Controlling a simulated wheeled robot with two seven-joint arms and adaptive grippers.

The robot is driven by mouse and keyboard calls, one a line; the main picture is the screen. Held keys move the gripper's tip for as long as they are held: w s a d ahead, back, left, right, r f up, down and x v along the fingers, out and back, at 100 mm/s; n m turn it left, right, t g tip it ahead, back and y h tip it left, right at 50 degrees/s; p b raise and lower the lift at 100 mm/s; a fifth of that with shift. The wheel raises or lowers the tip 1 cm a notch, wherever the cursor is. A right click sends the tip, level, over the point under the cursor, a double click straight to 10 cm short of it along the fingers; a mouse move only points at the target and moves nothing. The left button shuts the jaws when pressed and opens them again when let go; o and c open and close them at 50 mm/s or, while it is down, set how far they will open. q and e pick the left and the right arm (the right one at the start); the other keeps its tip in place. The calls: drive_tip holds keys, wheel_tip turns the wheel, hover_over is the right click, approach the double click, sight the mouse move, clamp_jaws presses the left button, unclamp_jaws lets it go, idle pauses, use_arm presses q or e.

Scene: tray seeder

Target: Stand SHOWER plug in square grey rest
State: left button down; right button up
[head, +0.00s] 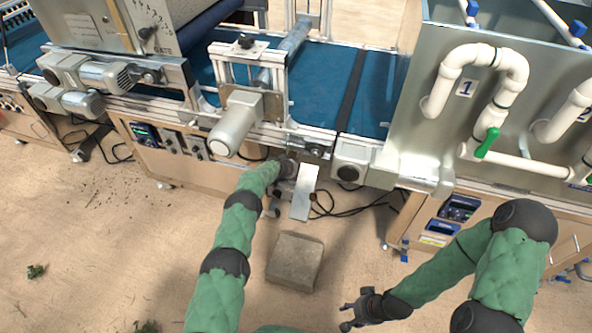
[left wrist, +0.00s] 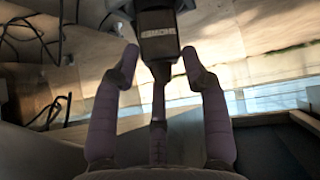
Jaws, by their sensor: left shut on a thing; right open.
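The dark SHOWER plug (left wrist: 157,40) shows in the left wrist view, its pale lettering upside down. My left gripper (left wrist: 160,62) has its fingers around it and is shut on it. In the head view my left gripper (head: 288,168) reaches under the front edge of the machine, and the plug cannot be made out there. A narrow light grey plate (head: 304,192) is just right of the gripper. I cannot tell whether it is the square grey rest. My right gripper (head: 359,311) is open and empty, low over the floor.
A squarish grey-brown block (head: 296,262) is on the floor in front of the machine. Black cables (head: 352,208) hang and lie beneath it. A motor (head: 236,124) juts out above my left forearm. A metal tank with white pipes (head: 455,72) stands at the right. Open floor lies at left.

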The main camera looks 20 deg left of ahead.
use_arm(q)
drive_tip(key=shift+f, duration=0.35)
idle(0.4)
drive_tip(key=c, duration=0.6)
unclamp_jaws()
drive_tip(key=shift+r, duration=0.1)
drive_tip(key=shift+s+a+r, duration=0.15)
drive_tip(key=shift+s+r, duration=0.25)
drive_tip(key=shift+r, duration=0.15)
drive_tip(key=s+a, duration=0.1)
drive_tip(key=s, duration=0.3)
drive_tip(key=s+a, duration=0.1)
drive_tip(key=s, duration=0.3)
drive_tip(key=s+a, duration=0.2)
drive_tip(key=s, duration=0.2)
drive_tip(key=shift+s+r, duration=0.3)
drive_tip(key=shift+r, duration=0.1)
